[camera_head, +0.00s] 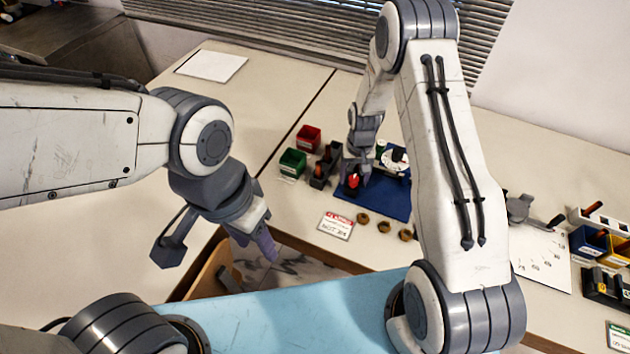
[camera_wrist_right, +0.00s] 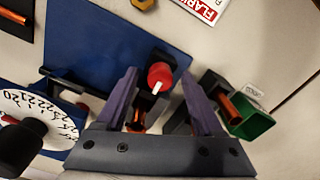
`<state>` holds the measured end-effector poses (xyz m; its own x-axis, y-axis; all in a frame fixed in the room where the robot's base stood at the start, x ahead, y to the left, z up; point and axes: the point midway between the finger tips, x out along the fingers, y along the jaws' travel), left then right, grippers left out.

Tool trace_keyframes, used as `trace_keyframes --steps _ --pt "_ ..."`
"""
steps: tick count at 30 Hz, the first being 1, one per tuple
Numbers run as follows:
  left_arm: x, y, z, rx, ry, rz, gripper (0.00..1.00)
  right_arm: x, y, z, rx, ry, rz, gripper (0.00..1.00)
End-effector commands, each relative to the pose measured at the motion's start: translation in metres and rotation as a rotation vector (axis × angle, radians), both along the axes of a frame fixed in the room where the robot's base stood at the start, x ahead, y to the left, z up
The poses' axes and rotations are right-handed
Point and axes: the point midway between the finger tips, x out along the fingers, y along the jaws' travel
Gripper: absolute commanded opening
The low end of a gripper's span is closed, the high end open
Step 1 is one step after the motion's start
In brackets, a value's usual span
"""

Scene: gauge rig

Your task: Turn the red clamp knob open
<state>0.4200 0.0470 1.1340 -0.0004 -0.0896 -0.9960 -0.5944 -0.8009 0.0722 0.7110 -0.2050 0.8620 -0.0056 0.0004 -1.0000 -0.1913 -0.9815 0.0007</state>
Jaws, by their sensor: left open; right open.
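The red clamp knob (camera_wrist_right: 160,76) has a white mark on top and sits on a dark fixture on the blue board (camera_wrist_right: 100,30). In the head view the knob (camera_head: 352,181) shows just below my right gripper (camera_head: 357,168). In the right wrist view my right gripper (camera_wrist_right: 160,90) is open, with its purple fingers on either side of the knob's fixture and the knob between the fingertips. I cannot tell whether they touch it. My left gripper (camera_head: 262,240) is open and empty, low at the left, apart from the board.
A white dial (camera_wrist_right: 35,118) with numbers stands on the board. A green bin (camera_wrist_right: 252,122) and a red bin (camera_head: 308,138) stand left of the board in the head view. Several brass nuts (camera_head: 384,227) and a sign (camera_head: 336,225) lie in front. Tool holders (camera_head: 605,285) stand far right.

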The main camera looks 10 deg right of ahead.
Motion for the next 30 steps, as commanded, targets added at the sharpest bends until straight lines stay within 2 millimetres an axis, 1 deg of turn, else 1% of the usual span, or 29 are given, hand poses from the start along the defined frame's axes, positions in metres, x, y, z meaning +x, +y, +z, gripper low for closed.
trace_keyframes --steps 1,13,14,15,16,29,30 --pt "0.0 0.0 0.006 0.0 0.0 0.0 0.5 0.0 0.0 0.003 0.0 0.0 -0.065 0.69" --pt "0.0 0.0 0.036 0.0 0.0 0.0 0.5 0.001 0.0 0.005 -0.002 -0.003 -0.616 0.69" --pt "0.0 0.0 0.035 0.0 0.0 0.0 0.5 0.002 0.0 0.006 -0.003 -0.005 -0.648 0.69" --pt "0.0 0.0 0.026 -0.001 -0.001 0.0 0.5 0.004 0.0 0.013 -0.001 -0.011 -0.64 0.69" --pt "0.0 0.0 0.024 0.0 0.0 0.0 0.5 0.004 0.0 0.019 -0.001 -0.011 -0.638 0.69" --pt "0.0 0.0 0.003 0.0 0.0 0.0 0.5 0.003 0.0 0.106 -0.001 -0.011 -0.634 0.69" --pt "0.0 0.0 0.002 0.0 0.0 0.0 0.5 0.0 0.006 0.111 0.0 -0.009 -0.61 0.69"
